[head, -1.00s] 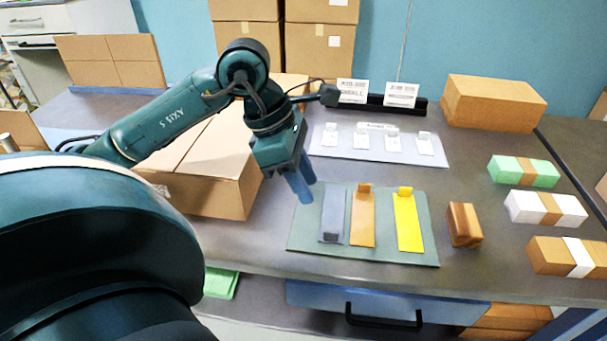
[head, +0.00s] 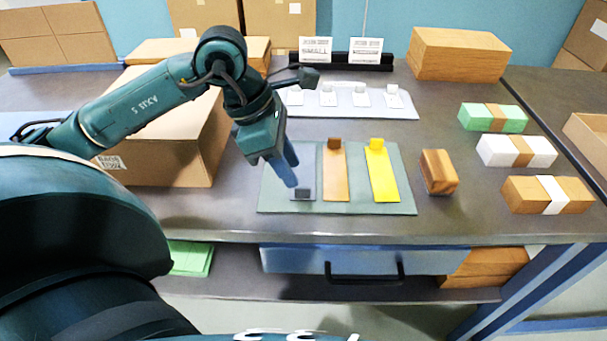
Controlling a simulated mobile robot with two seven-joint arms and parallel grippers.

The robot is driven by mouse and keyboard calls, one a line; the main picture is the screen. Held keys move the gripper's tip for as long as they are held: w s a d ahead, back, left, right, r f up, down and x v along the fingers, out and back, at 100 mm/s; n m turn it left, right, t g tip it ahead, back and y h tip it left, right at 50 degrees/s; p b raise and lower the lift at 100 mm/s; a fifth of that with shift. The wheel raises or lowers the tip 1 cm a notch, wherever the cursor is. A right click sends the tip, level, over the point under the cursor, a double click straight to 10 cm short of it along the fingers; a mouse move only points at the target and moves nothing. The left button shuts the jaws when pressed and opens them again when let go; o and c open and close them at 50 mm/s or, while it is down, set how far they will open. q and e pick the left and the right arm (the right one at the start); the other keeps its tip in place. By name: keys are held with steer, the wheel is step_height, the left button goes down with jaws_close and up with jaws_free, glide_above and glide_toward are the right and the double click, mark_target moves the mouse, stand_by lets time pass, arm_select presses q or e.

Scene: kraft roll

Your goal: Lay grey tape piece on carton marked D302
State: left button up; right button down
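The grey tape piece (head: 308,172) lies on the left part of a grey-green mat (head: 408,170), with a darker tab (head: 302,194) at its near end. My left gripper (head: 288,170) points down over the mat's left side, its blue fingertips close to the grey piece's left edge near the tab. Its fingers overlap in this view, so their gap and any contact are unclear. A closed brown carton (head: 175,165) stands left of the mat, partly behind my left arm. It bears a small label (head: 109,162) that is too small to read. My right gripper is out of view.
An orange strip (head: 335,178) and a yellow strip (head: 382,178) lie beside the grey one. A brown block (head: 438,172) stands right of the mat. Banded bundles (head: 516,151) lie farther right. A white card strip (head: 400,108) lies behind the mat.

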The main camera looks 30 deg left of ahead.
mark_target(308, 198)
arm_select(q)
steer(key=x, duration=0.5)
steer(key=shift+s, duration=0.1)
jaws_close()
